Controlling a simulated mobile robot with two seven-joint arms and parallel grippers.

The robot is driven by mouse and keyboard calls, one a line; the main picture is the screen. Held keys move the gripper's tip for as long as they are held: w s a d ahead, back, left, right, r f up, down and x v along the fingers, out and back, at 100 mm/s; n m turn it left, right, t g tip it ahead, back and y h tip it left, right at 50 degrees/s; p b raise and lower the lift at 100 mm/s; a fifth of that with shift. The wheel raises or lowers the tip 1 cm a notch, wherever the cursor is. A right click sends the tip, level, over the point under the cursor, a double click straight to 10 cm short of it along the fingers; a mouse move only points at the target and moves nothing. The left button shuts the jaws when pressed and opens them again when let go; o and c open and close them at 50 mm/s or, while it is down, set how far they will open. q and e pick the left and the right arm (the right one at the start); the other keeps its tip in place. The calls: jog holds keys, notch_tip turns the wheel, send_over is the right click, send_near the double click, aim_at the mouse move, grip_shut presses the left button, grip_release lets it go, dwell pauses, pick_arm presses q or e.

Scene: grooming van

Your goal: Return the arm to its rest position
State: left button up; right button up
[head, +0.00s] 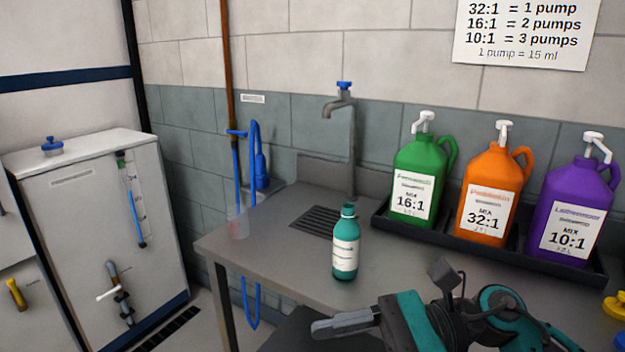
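My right arm comes in from the lower right, in front of the counter (270,255). Its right gripper (335,324) points left, low in the picture near the counter's front edge. Its fingers overlap from this angle, so I cannot tell whether they are apart; nothing shows held in them. A teal bottle (345,250) with a white label stands upright on the counter, beyond the gripper and apart from it in the picture. My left gripper is not in view.
A dark tray (383,222) at the back holds green (418,180), orange (492,190) and purple (572,215) pump jugs. A tap (345,120) rises above the drain grate (314,221). A white cabinet (95,210) stands left. Yellow objects (615,305) sit at the right edge.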

jog(key=w+d+f+n+t+h, duration=0.35)
jog(key=n+t, duration=0.65)
jog(key=n, duration=0.8)
jog(key=w+d+f+n+t+h, duration=0.25)
jog(key=w+f+n+t, duration=0.2)
jog(key=n+t, duration=0.9)
jog(key=s+d+f+m+g+h, duration=0.4)
jog(key=s+f+m+g, duration=0.1)
jog(key=f, duration=0.6)
jog(key=s+d+f+m+g+h, duration=0.4)
jog(key=s+f+m, duration=0.4)
jog(key=f+m, duration=0.2)
jog(key=shift+d+f+g+h, duration=0.15)
jog(key=shift+f+g+h, duration=0.2)
jog(key=shift+g, duration=0.2)
